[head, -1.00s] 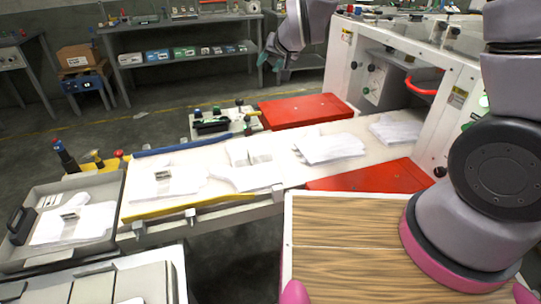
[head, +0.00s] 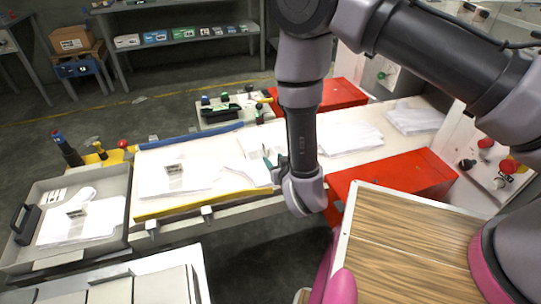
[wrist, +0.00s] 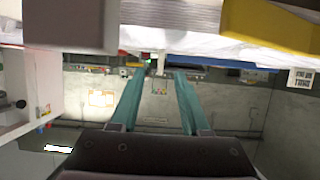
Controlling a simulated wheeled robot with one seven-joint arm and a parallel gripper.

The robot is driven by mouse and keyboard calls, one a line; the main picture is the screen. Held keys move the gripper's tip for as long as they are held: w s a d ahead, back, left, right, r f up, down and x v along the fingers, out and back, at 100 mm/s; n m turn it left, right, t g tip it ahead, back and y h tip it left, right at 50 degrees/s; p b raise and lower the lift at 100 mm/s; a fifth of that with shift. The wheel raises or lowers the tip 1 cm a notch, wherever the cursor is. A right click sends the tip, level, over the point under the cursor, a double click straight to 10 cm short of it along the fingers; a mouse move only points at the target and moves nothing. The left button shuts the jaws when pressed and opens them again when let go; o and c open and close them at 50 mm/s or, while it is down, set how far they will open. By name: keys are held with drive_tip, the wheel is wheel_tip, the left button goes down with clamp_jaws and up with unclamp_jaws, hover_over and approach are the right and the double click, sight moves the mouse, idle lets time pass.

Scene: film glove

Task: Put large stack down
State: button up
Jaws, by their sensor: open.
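Several flat white stacks lie on the pale belt (head: 228,140). One with a small label (head: 190,187) is at the left, a middle stack (head: 250,171) is partly behind my gripper, and others (head: 350,137) (head: 415,119) lie farther right. Another white stack (head: 97,222) lies in the grey tray (head: 112,183). I cannot tell which is the large stack. My gripper (head: 267,163) is at the belt's front edge, by the middle stack. In the wrist view my gripper (wrist: 157,90) has its teal fingers apart with nothing between them.
Red covers (head: 395,168) flank the belt at the right, near the white machine (head: 470,158). A wood-topped surface (head: 400,235) is at the lower right. A yellow rail (head: 205,200) edges the belt's front. Bare floor lies beyond the belt at the left.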

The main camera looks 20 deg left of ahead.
sight(266, 150)
drive_tip(key=x, duration=0.9)
drive_tip(key=shift+a+r, duration=0.1)
drive_tip(key=shift+r, duration=0.15)
clamp_jaws()
